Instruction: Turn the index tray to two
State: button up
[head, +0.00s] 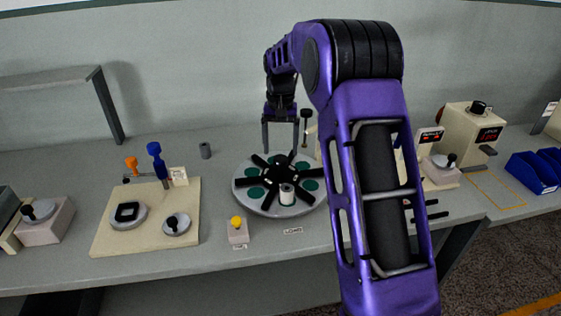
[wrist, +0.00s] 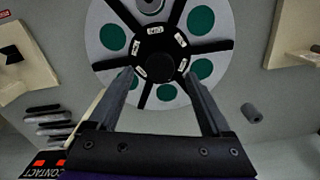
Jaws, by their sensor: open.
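The index tray (head: 244,197) is a round grey disc with green round pads and a black spoked hub (head: 281,173). It lies on the bench left of my arm. In the wrist view the tray (wrist: 100,22) shows several small white labels on its hub (wrist: 154,55), too small to read surely. A pale spool with a dark centre (head: 287,194) stands on the near side of the tray. My gripper (head: 281,150) points down above the tray's far side, open and empty. In the wrist view its fingers (wrist: 158,76) appear on either side of the hub; contact cannot be told.
A small box with a yellow button (head: 237,231) stands front-left of the tray, and a label card (head: 293,231) lies in front. A beige board (head: 145,238) with knobs is farther left. A small grey cylinder (head: 205,151) stands behind. Blue bins (head: 531,174) are far right.

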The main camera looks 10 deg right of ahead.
aim_at(281, 158)
notch_tip(281, 158, down, 5)
jog(key=shift+r, duration=0.1)
dwell(0.3)
grip_shut()
dwell(0.4)
